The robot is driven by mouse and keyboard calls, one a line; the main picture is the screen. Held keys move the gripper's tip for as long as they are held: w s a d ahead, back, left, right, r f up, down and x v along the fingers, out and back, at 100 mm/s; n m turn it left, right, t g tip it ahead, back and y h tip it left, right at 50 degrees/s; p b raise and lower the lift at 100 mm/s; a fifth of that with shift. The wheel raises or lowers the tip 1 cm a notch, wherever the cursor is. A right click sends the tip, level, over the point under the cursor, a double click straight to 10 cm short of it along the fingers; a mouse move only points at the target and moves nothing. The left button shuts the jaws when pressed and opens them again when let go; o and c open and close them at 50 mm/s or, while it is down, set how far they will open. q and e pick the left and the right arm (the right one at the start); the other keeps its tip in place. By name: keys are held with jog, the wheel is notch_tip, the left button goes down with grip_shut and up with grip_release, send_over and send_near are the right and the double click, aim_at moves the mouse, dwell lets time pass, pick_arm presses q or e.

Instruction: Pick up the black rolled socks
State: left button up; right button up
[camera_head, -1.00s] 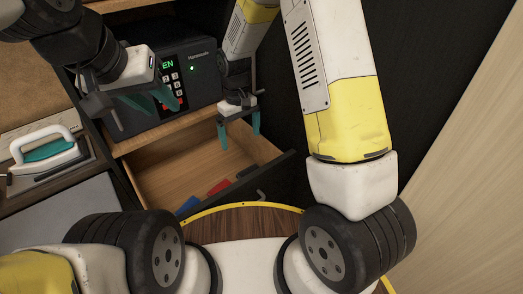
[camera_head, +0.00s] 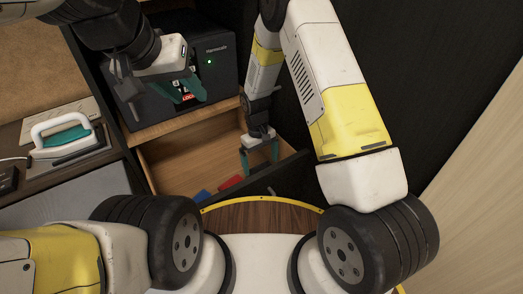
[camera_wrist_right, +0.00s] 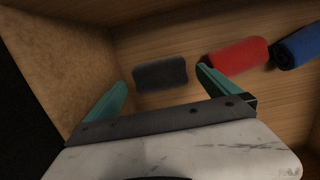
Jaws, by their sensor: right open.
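The black rolled socks (camera_wrist_right: 160,74) lie on the wooden drawer floor in the right wrist view, ahead of my right gripper and between the lines of its fingers. In the head view I cannot make them out; the drawer front hides part of the floor. My right gripper (camera_head: 260,166) is open and empty, pointing down into the open drawer (camera_head: 180,155). The socks appear apart from its fingers. My left gripper (camera_head: 183,92) is open and empty in front of the black safe.
Red rolled socks (camera_wrist_right: 238,56) lie right of the black ones, beside the right finger, with blue rolled socks (camera_wrist_right: 298,47) further right. The safe (camera_head: 213,65) stands above the drawer. An iron-like white and teal object (camera_head: 62,135) sits on the left counter.

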aim_at(261, 166)
jog(key=shift+s+d+f, duration=0.1)
jog(key=shift+f, duration=0.65)
jog(key=shift+s+d+f, duration=0.1)
jog(key=shift+f, duration=0.65)
jog(key=c, duration=1.4)
jog(key=shift+r, duration=0.1)
jog(key=shift+a+r, duration=0.1)
